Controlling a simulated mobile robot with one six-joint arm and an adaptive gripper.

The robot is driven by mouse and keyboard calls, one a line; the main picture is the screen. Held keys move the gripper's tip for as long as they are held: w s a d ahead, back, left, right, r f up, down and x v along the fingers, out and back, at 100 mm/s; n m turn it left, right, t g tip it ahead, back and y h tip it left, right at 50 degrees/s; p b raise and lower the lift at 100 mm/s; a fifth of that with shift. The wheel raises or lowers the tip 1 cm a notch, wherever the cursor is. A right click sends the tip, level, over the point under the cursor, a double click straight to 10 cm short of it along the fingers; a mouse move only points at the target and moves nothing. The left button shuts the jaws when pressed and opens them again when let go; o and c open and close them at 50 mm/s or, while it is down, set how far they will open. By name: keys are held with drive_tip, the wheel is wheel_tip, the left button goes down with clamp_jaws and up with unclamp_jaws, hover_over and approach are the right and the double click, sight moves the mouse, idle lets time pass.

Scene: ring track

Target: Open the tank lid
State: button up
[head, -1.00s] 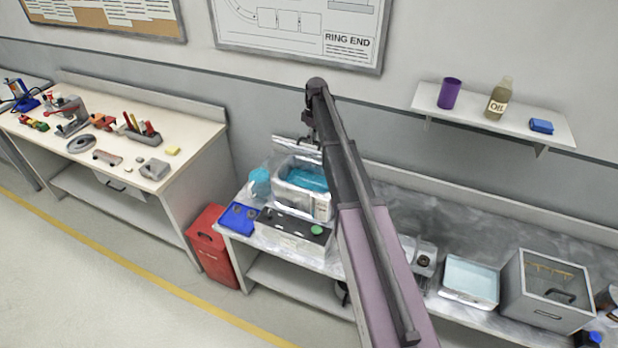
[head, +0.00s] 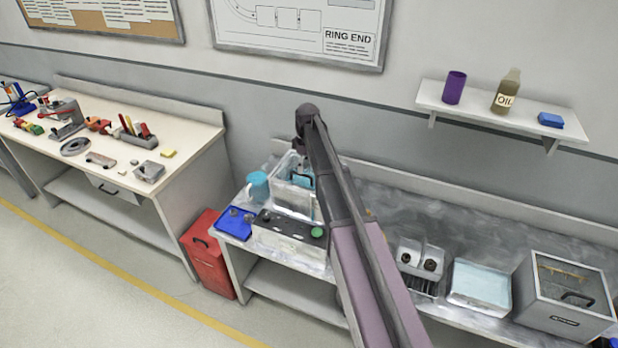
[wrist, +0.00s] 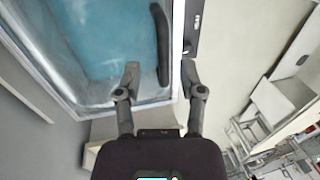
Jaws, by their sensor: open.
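The tank (head: 290,200) is a pale box with teal showing inside, on the right bench in the head view. My arm hides part of it. In the wrist view a teal, glassy lid panel (wrist: 95,40) with a pale frame fills the upper left, and a dark bar handle (wrist: 161,45) runs along its right side. My gripper (wrist: 161,76) is open, its fingertips to either side of the handle's lower end, with nothing clamped. I cannot tell whether the fingers touch the handle, or how far the lid is raised.
A teal jug (head: 258,186) and a blue tray (head: 236,222) stand left of the tank, with a black-topped panel (head: 290,226) in front. A pale basin (head: 481,286) and a grey box with a clear top (head: 566,300) stand to the right. A red cabinet (head: 208,262) stands beside the bench.

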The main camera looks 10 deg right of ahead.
drive_tip(key=shift+s+a+f+b, duration=0.15)
drive_tip(key=shift+f+b, duration=0.15)
drive_tip(key=shift+f, duration=0.15)
drive_tip(key=shift+s+a+f+b, duration=0.1)
drive_tip(key=shift+f+b, duration=0.15)
drive_tip(key=shift+f, duration=0.15)
wheel_tip(320, 180, up, 14)
drive_tip(key=w+d+p, duration=0.2)
drive_tip(key=p, duration=1.2)
drive_tip(key=s+a+f+m+b, duration=0.1)
drive_tip(key=s+f+m+b, duration=0.2)
drive_tip(key=s+f+b, duration=0.5)
drive_tip(key=shift+s+f+b, duration=0.3)
drive_tip(key=shift+s+f, duration=0.05)
drive_tip(key=shift+s, duration=0.25)
drive_tip(key=shift+a, duration=0.1)
drive_tip(key=s+f+m+t+b, duration=0.1)
drive_tip(key=s+f+m+b, duration=0.3)
drive_tip(key=s, duration=0.7)
drive_tip(key=s+a+f+m+h+b, duration=0.1)
drive_tip(key=s+f+m+b, duration=0.2)
drive_tip(key=s, duration=0.8)
wheel_tip(320, 180, down, 3)
drive_tip(key=b, duration=0.2)
drive_tip(key=shift+m+t+b, duration=0.35)
drive_tip(key=shift+m+t, duration=0.05)
